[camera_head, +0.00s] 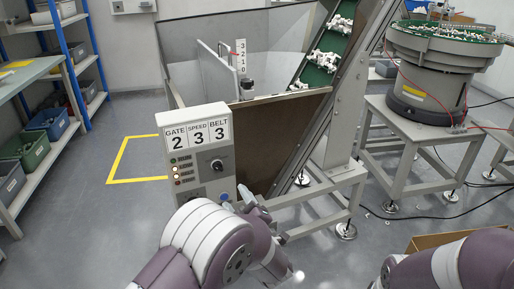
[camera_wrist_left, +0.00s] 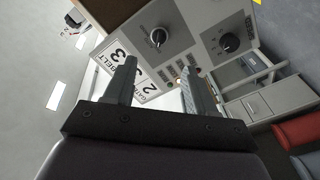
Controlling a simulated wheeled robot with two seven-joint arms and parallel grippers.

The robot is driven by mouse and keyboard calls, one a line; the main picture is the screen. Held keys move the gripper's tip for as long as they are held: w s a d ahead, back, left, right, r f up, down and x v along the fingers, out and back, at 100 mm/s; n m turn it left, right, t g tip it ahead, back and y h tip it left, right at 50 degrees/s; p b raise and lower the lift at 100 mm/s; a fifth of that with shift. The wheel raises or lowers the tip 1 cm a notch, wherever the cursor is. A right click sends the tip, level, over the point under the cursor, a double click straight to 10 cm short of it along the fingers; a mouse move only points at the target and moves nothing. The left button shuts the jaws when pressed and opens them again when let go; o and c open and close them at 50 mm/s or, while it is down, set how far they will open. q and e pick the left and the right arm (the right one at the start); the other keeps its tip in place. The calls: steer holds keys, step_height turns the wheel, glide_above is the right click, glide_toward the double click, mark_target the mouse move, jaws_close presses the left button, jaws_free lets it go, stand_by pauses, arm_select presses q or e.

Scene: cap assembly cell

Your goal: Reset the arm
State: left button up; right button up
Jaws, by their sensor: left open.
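My left arm comes up from the bottom of the head view, and its gripper (camera_head: 236,201) is in front of the lower part of the control box. In the left wrist view the two fingers of my left gripper (camera_wrist_left: 158,92) are spread apart with nothing between them. The control box (camera_head: 188,128) reads GATE 2, SPEED 3, BELT 3; it also shows in the left wrist view (camera_wrist_left: 190,52), tilted, with two black knobs beyond the fingertips. My right arm shows at the bottom right of the head view, but its gripper is out of the frame.
A green inclined belt (camera_head: 319,74) with white parts rises behind the box. A round feeder bowl (camera_head: 442,45) stands on a table at right. Shelves with bins (camera_head: 45,123) stand at left. A cardboard box (camera_head: 437,239) lies near my right arm. Open floor (camera_head: 95,225) lies at left.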

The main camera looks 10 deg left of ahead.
arm_select(q)
steer(key=s+d+f+m+g+h, duration=0.75)
steer(key=f+m+h, duration=0.25)
steer(key=f+m, duration=0.2)
steer(key=s+a+r+m+g, duration=0.1)
steer(key=s+a+m+g, duration=0.1)
steer(key=s+a+g, duration=0.45)
steer(key=s+a+r+m+g, duration=0.1)
steer(key=s+a+r+m, duration=0.2)
steer(key=s, duration=0.7)
steer(key=a+r+p, duration=0.2)
steer(key=r+p, duration=1)
steer(key=a+r+n+y+p, duration=0.1)
steer(key=a+r+p, duration=0.1)
steer(key=r+p, duration=1.1)
steer(key=shift+a+r+n+t, duration=0.25)
steer(key=shift+r+n+t, duration=0.05)
steer(key=shift+t, duration=0.1)
